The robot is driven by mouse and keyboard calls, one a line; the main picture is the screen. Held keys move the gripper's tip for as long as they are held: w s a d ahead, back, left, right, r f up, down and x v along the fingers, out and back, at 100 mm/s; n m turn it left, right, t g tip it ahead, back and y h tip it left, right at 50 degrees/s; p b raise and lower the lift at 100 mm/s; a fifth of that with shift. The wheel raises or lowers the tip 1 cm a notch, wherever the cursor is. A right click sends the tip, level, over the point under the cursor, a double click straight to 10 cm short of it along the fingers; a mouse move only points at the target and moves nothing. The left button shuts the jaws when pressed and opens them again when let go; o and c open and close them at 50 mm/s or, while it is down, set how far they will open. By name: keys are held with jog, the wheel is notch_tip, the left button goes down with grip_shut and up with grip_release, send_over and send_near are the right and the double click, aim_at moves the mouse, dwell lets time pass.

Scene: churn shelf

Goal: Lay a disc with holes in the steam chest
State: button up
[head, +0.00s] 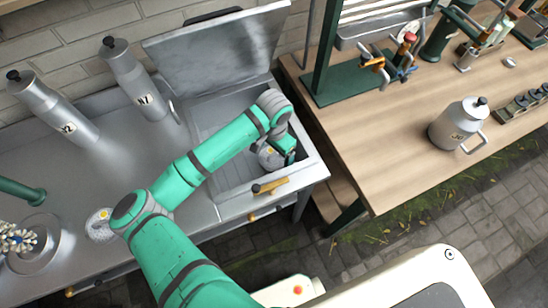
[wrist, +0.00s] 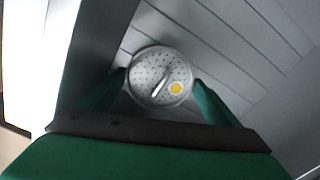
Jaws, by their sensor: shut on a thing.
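The steam chest (head: 315,172) is a grey metal box with its lid (head: 215,50) raised against the wall. My gripper (head: 283,155) is down inside it, towards the right side. It is shut on a round pale disc with holes (head: 268,158). In the wrist view the disc (wrist: 148,68) lies between my green fingers (wrist: 160,84), showing many small holes, a bar-like handle and a yellow dot. Slatted grey boards show behind it. I cannot tell whether the disc touches the floor. Another pale disc with a yellow mark (head: 99,226) lies on the metal counter, partly behind my arm.
Two metal churns, marked N7 (head: 135,80) and Y2 (head: 58,112), stand left of the chest. A wooden table (head: 370,165) to the right holds a lidded can (head: 459,124) and a green stand with taps (head: 385,65). A brass latch (head: 268,187) sits on the chest's front.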

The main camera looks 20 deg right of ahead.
aim_at(274, 159)
jog(key=shift+f, duration=1.7)
jog(key=o, duration=1.1)
jog(key=shift+f, duration=0.1)
notch_tip(274, 159, up, 12)
jog(key=shift+r, duration=0.15)
